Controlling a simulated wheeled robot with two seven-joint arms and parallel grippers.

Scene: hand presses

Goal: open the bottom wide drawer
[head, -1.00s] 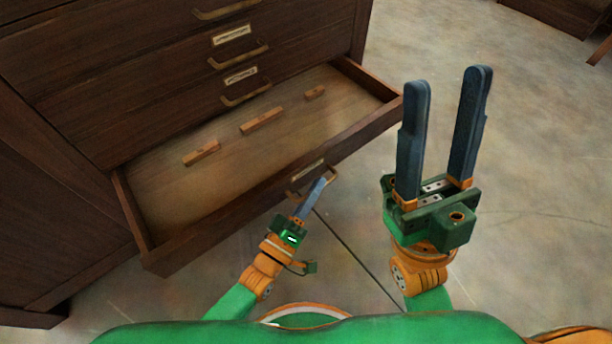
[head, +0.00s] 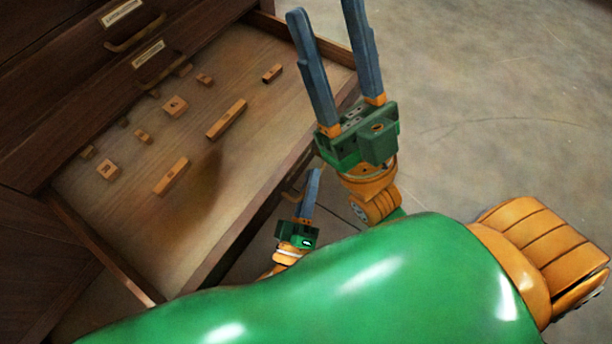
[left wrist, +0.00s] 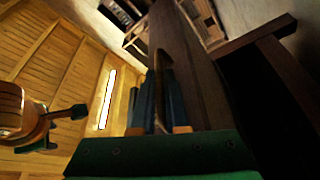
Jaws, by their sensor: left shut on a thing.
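The bottom wide drawer (head: 205,222) is pulled well out of the dark wooden cabinet in the head view, its pale floor widely exposed. My left gripper (head: 313,177) is at the drawer's front, shut on its handle (head: 292,194), which is partly hidden by the fingers and the front edge. In the left wrist view the fingers (left wrist: 161,88) are close together around the handle, beside the dark drawer front (left wrist: 190,60). My right gripper (head: 325,12) is open and empty, with its long fingers apart, above the drawer's right end.
Several small wooden blocks (head: 226,120) lie scattered in the drawer. Closed drawers with labels and brass handles (head: 158,70) are above it. Bare grey floor (head: 490,110) stretches to the right. My green body fills the bottom of the head view.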

